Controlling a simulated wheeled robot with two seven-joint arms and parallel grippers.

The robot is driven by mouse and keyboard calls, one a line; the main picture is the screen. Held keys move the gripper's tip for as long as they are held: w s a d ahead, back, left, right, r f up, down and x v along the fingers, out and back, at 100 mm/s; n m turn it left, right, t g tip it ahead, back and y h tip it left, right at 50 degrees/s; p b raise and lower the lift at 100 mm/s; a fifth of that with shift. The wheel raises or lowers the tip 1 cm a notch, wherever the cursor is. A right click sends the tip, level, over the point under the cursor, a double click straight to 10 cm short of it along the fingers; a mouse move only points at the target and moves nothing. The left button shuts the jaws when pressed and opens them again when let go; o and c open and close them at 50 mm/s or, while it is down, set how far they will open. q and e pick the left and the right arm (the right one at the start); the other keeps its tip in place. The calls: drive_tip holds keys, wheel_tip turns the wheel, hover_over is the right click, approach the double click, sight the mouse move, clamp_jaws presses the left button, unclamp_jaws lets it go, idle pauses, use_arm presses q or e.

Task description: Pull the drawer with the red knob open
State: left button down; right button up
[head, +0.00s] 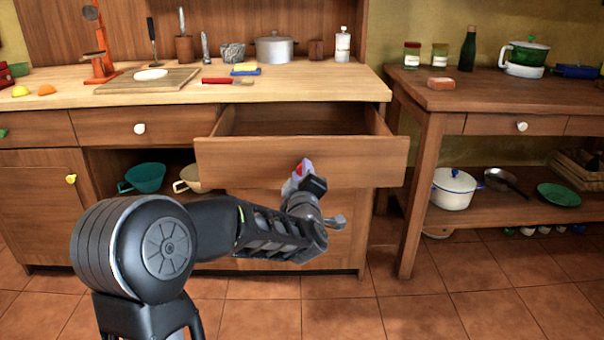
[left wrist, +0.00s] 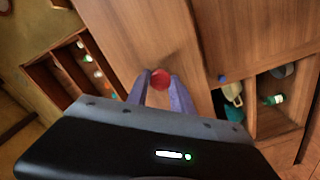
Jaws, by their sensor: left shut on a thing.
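The drawer (head: 350,162) with the red knob is pulled out from the wooden counter in the head view, and its inside shows as empty where visible. My left gripper (head: 302,172) is at the middle of the drawer front. The red knob (left wrist: 161,78) shows between the two fingertips in the left wrist view, and my left gripper (left wrist: 160,88) is shut on it. The knob is partly hidden by the gripper in the head view. My right gripper is in neither view.
A drawer with a white knob (head: 139,128) is shut to the left. Below it, an open shelf holds a teal bowl (head: 146,177) and a cream bowl (head: 190,178). A side table (head: 490,98) stands to the right, with a gap of floor between. The tiled floor in front is clear.

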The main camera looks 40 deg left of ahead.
use_arm(q)
drive_tip(key=c, duration=1.1)
unclamp_jaws()
drive_tip(key=p+v, duration=0.1)
drive_tip(key=v, duration=0.6)
drive_tip(key=shift+s+d, duration=0.25)
